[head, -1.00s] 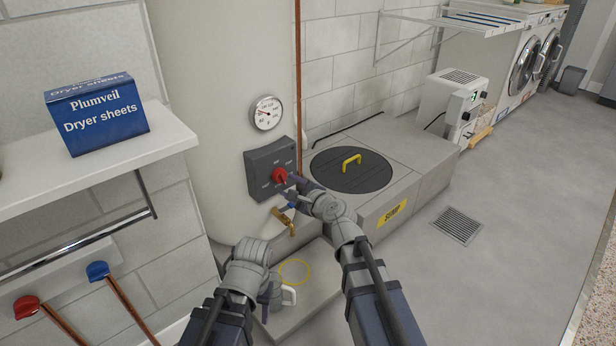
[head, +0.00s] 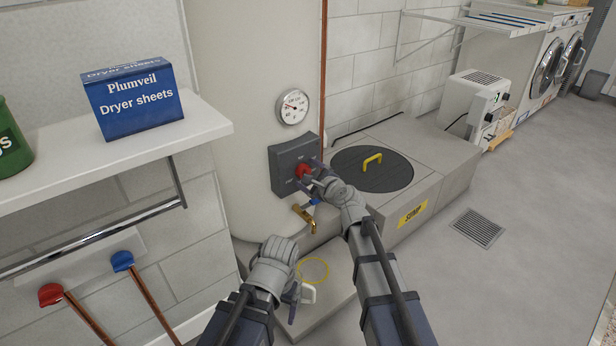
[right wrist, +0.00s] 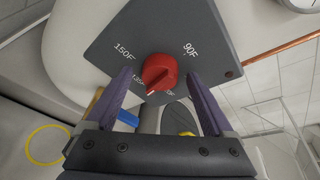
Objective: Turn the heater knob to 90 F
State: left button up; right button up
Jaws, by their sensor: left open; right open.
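The red heater knob (head: 304,171) sits on a dark grey control plate (head: 283,160) on the tank. In the right wrist view the knob (right wrist: 160,72) has a white mark pointing to the plate's lower edge, near a partly hidden "135" label. The "90°F" label (right wrist: 190,49) is at upper right and "150°F" (right wrist: 124,51) at left. My right gripper (right wrist: 160,74) is open, with its fingertips on either side of the knob; contact is not clear.
A brass tap (head: 306,217) with a blue lever sticks out below the plate. A round gauge (head: 292,107) is above it. A sump lid (head: 371,169) lies right of my right arm. A shelf (head: 110,150) with a dryer sheets box (head: 134,101) is at left.

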jog(key=shift+c, duration=0.4)
jog(key=c, duration=1.3)
jog(key=shift+s, duration=0.1)
jog(key=shift+s+a+f+n+t+h+b, duration=0.15)
jog(key=shift+n+t+b, duration=0.2)
jog(key=shift+n+b, duration=0.4)
jog(key=shift+w+n+t+h+b, duration=0.1)
jog(key=shift+n+t+b, duration=0.35)
jog(key=shift+n, duration=0.6)
jog(key=shift+s+a+f+n+t+h+b, duration=0.15)
jog(key=shift+n+t+b, duration=0.15)
jog(key=shift+n+b, duration=0.45)
jog(key=shift+w+d+r+n, duration=0.1)
jog(key=shift+n, duration=0.25)
jog(key=o, duration=1.4)
